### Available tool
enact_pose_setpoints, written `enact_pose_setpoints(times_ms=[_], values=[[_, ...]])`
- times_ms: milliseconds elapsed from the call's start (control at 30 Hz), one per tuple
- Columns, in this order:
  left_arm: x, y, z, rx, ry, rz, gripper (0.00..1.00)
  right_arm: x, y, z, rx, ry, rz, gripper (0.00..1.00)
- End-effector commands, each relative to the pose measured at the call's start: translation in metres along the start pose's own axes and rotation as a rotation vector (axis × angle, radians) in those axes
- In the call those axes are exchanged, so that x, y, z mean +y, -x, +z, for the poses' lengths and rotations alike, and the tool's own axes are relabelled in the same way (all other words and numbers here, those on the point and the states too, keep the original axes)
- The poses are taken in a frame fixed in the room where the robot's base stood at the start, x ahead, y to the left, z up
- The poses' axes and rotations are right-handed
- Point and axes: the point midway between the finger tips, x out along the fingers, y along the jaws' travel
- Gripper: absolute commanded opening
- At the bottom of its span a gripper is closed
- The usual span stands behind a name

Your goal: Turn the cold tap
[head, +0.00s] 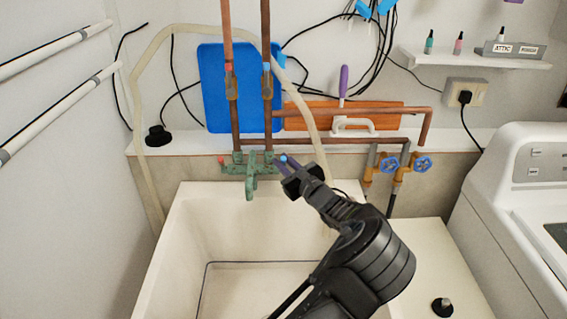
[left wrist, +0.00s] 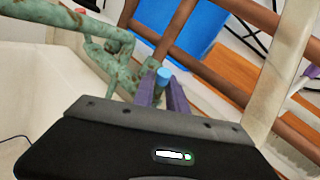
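The green, weathered tap body (head: 250,168) is mounted at the back of the sink, below two copper pipes. The hot tap's red tip (head: 222,160) points left. The cold tap's blue tip (head: 283,158) is on the right side, and it also shows in the left wrist view (left wrist: 164,76). My left gripper (head: 287,164) reaches it from the lower right. In the left wrist view its two purple fingers (left wrist: 164,94) stand close together on either side of the blue-tipped handle, appearing closed on it. The handle's lower part is hidden by the fingers and gripper body.
The white sink (head: 190,215) lies below, with free room inside. Two blue valve wheels (head: 407,165) on pipes are right of the tap. A blue board (head: 215,95) and an orange board (head: 390,108) lean behind the pipes. A white machine (head: 505,175) stands at right.

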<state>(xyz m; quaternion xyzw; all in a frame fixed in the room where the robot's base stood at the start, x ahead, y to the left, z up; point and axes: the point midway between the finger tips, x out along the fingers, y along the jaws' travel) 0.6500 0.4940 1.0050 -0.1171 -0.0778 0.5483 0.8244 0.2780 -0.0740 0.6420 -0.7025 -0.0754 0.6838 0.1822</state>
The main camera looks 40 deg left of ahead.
Motion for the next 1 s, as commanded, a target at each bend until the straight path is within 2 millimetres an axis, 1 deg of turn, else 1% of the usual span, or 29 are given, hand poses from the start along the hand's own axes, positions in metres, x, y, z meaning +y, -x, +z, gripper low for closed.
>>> enact_pose_setpoints(times_ms=[33, 200, 1000], values=[[0.0001, 0.0000, 0.0000, 0.000, 0.000, 0.000, 0.13, 0.0000, 0.0000, 0.0000, 0.000, 0.000, 0.000, 0.40], [0.0001, 0.0001, 0.0000, 0.000, 0.000, 0.000, 0.00, 0.0000, 0.0000, 0.0000, 0.000, 0.000, 0.000, 0.40], [0.0000, 0.0001, 0.0001, 0.000, 0.000, 0.000, 0.00, 0.0000, 0.0000, 0.0000, 0.000, 0.000, 0.000, 0.40]])
